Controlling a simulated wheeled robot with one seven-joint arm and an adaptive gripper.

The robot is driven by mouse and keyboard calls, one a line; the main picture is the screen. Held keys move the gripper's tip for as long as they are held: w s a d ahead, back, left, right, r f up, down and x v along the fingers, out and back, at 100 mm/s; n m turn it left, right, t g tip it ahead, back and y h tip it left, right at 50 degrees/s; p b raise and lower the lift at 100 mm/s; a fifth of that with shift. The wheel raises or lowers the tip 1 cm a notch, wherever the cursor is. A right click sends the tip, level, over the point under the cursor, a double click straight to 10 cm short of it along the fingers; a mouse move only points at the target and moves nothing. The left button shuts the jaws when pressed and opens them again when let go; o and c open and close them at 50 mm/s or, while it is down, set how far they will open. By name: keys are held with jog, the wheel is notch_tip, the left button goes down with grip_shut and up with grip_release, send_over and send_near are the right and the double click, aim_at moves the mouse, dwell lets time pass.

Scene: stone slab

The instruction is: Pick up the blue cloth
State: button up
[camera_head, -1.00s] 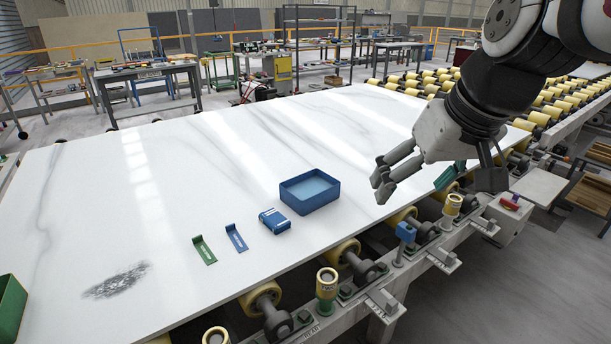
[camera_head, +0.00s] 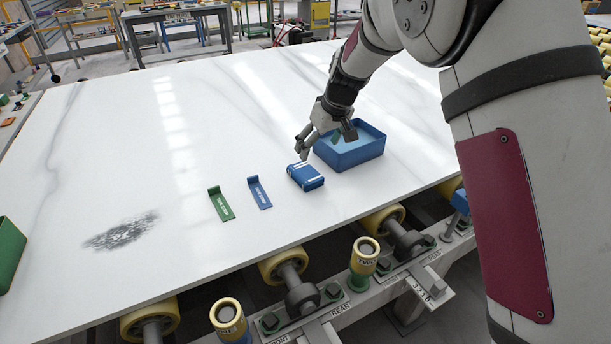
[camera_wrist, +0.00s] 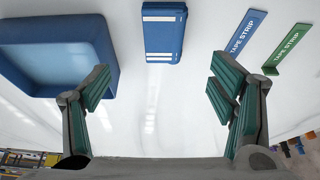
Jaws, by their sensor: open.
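The blue cloth (camera_head: 306,177) looks like a folded blue block with white stripes. It lies on the white stone slab, just left of the blue tray. In the wrist view the cloth (camera_wrist: 164,30) is ahead of my gripper, between the lines of its two fingers. My gripper (camera_head: 304,146) is open and empty, above the slab behind the cloth and by the tray's left edge. In the wrist view its fingers (camera_wrist: 160,88) are spread wide with nothing between them.
The blue tray (camera_head: 361,154) stands right of the cloth. A blue tape strip (camera_head: 259,193) and a green tape strip (camera_head: 221,204) lie to its left. A dark smudge (camera_head: 121,231) marks the slab (camera_head: 90,160). A green container (camera_head: 8,252) is at the left edge. Rollers line the front.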

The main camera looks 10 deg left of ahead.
send_over(305, 171)
jog(key=s+d, duration=0.2)
notch_tip(305, 171, down, 7)
jog(key=shift+d+f, duration=0.1)
jog(key=shift+d, duration=0.05)
jog(key=shift+a+x, duration=0.15)
jog(key=shift+x, duration=1.2)
jog(key=shift+a+x, duration=0.15)
jog(key=shift+x, duration=1.15)
jog(key=c, duration=1.3)
